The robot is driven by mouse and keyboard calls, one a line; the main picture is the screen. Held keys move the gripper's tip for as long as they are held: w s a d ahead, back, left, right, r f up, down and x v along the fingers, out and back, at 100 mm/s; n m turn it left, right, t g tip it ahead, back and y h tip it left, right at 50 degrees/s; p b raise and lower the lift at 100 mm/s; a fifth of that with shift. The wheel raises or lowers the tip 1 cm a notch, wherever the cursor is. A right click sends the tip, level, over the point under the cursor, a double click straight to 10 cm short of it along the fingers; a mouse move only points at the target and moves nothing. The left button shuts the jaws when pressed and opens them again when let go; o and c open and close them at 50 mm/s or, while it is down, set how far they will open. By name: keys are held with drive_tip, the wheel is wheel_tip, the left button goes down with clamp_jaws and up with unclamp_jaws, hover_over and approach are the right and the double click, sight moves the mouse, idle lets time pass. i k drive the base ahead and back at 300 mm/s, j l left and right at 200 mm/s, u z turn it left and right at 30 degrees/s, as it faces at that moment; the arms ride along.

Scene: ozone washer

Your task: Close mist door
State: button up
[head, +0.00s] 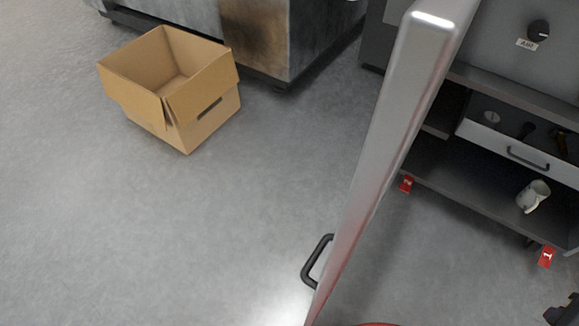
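A grey door panel (385,150), which I take to be the mist door, stands open and is seen nearly edge-on. It runs from the top right of centre down to the bottom edge. A black bar handle (316,262) sticks out from its left face near the bottom. A small dark piece (565,311) at the lower right corner looks like the end of my gripper. It is cut off by the frame, on the right side of the door and apart from it. Its fingers cannot be made out.
An open cardboard box (185,122) stands on the floor at left, by a worn metal cabinet (262,35).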

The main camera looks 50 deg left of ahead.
sight(431, 34)
drive_tip(key=k+j+u, duration=0.4)
drive_tip(key=j, duration=0.25)
drive_tip(key=k+j+u, duration=0.2)
drive_tip(key=k, duration=0.25)
drive_tip(key=l+u, duration=0.1)
drive_tip(key=l, duration=0.3)
